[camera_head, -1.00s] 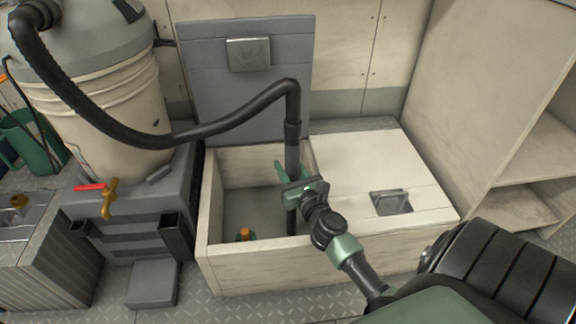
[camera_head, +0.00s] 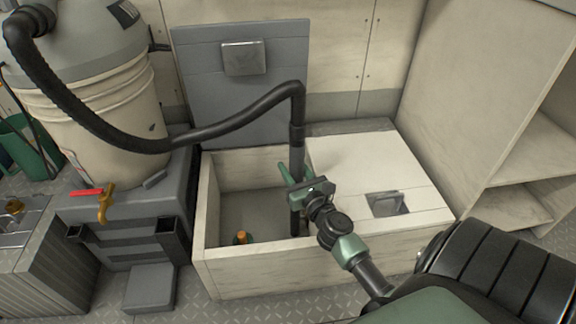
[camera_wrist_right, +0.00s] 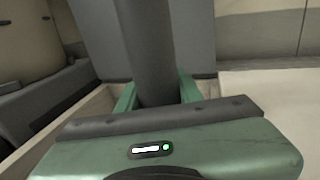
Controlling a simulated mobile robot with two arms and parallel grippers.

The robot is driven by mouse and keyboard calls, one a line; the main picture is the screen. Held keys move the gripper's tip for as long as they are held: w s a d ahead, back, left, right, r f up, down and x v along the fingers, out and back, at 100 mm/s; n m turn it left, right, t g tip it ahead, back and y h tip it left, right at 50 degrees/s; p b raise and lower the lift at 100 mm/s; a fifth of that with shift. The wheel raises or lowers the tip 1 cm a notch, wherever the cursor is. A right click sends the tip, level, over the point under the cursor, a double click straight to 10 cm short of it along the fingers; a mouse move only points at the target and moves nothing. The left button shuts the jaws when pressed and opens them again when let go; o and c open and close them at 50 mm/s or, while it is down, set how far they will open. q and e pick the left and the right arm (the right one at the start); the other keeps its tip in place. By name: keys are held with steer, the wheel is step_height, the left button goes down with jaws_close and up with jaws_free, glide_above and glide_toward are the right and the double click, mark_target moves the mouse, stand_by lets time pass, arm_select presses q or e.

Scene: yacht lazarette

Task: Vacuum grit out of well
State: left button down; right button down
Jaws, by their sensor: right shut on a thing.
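The open well (camera_head: 255,217) is a pale wooden box with a grey floor, its grey lid (camera_head: 215,80) standing up behind it. A black hose (camera_head: 200,132) runs from the wand to the cream vacuum drum (camera_head: 110,110) at left. An orange-topped object (camera_head: 241,237) sits in the well. I see no grit clearly. My left gripper is out of view.
A closed white lid with a recessed latch (camera_head: 387,203) covers the box's right half. A grey step unit with red and brass valve handles (camera_head: 105,203) stands left of the well. Shelves (camera_head: 520,190) stand at right. Some patterned floor is bare in front.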

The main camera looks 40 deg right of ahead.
mark_target(300, 179)
steer(key=shift+s+d+r, duration=0.1)
steer(key=shift+s+d, duration=0.1)
steer(key=shift+d, duration=0.15)
stand_by(0.3)
stand_by(0.6)
steer(key=shift+v, duration=1.95)
steer(key=shift+a, duration=0.1)
steer(key=shift+a, duration=0.1)
